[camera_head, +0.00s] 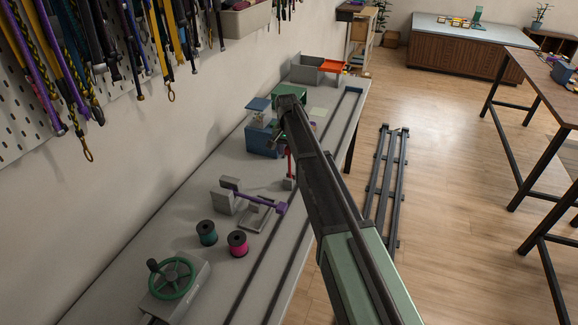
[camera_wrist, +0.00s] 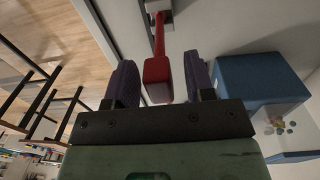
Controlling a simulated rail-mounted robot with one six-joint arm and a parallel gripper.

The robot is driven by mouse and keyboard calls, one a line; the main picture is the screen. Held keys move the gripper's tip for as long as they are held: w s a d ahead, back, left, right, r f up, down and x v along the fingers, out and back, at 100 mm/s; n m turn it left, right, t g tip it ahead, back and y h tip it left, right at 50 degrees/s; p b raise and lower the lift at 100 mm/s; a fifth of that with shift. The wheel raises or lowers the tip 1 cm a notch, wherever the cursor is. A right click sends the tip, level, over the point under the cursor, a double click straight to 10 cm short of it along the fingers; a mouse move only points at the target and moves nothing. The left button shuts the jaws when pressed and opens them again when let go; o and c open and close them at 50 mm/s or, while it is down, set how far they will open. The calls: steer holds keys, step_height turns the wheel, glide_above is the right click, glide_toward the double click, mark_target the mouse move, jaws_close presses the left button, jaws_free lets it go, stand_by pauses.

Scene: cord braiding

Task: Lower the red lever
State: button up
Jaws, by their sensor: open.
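The red lever (camera_head: 289,163) stands roughly upright from a small grey base on the workbench (camera_head: 205,270) in the head view. Its upper part is hidden behind my arm. In the wrist view, the red lever (camera_wrist: 158,72) has a thin shaft and a thicker block-like end. My gripper (camera_wrist: 160,65) is open, with one dark finger on each side of the lever's thick end. A gap shows on both sides, wider on the right, so neither finger appears to touch it. I cannot make out the fingers in the head view.
A blue box (camera_wrist: 255,85) stands close to the right finger. A purple lever (camera_head: 262,200), a green spool (camera_head: 206,232), a pink spool (camera_head: 238,243) and a green handwheel (camera_head: 171,279) are nearer on the bench. Cords hang on the wall pegboard (camera_head: 20,125).

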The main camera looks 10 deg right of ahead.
steer(key=shift+f, duration=0.75)
steer(key=shift+r, duration=0.15)
jaws_close()
